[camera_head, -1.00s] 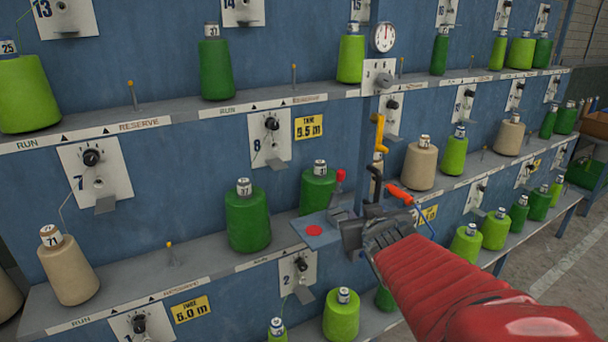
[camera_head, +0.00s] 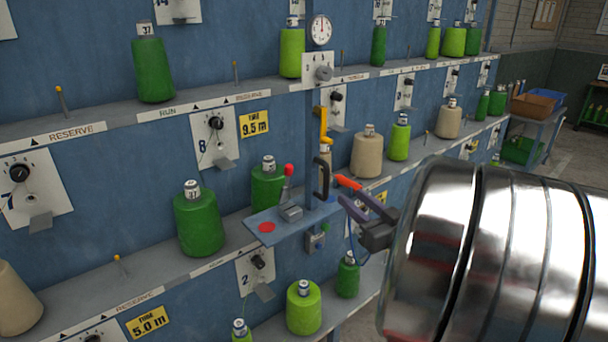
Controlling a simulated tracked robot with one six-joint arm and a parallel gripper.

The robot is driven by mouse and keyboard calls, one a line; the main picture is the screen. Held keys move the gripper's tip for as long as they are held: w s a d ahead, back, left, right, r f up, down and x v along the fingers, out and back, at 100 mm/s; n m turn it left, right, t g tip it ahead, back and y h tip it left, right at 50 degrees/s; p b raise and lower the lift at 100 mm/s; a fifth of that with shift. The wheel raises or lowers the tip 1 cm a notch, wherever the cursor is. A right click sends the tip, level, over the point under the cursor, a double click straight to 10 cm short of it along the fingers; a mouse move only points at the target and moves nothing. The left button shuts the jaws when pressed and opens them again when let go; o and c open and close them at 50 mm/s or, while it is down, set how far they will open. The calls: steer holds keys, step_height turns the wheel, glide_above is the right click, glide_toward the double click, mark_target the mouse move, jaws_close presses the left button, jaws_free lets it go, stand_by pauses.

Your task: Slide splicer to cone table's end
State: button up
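The splicer (camera_head: 290,212) is a small grey unit with a red-knobbed lever on a blue plate (camera_head: 262,238) with a red disc. It stands at the middle shelf of the blue cone rack, beside a dark green cone (camera_head: 268,185). A black C-shaped handle (camera_head: 321,178) rises at the plate's right side. My gripper (camera_head: 362,200) is just right of the plate and handle, apart from them. Its dark fingers look parted, with nothing visible between them. My wrist hides the rack's lower right. I cannot tell which part is the cone table's end.
Green and beige cones, such as a beige one (camera_head: 366,153), line the shelves. A side table (camera_head: 535,130) with bins stands at the far right.

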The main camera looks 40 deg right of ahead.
mark_target(327, 178)
steer(key=shift+w, duration=0.15)
steer(key=w, duration=0.4)
steer(key=w+d, duration=0.1)
steer(key=w, duration=0.4)
steer(key=w+d, duration=0.1)
steer(key=w, duration=0.3)
steer(key=shift+w+d, duration=0.1)
steer(key=shift+w, duration=0.1)
steer(key=shift+c, duration=0.5)
jaws_close()
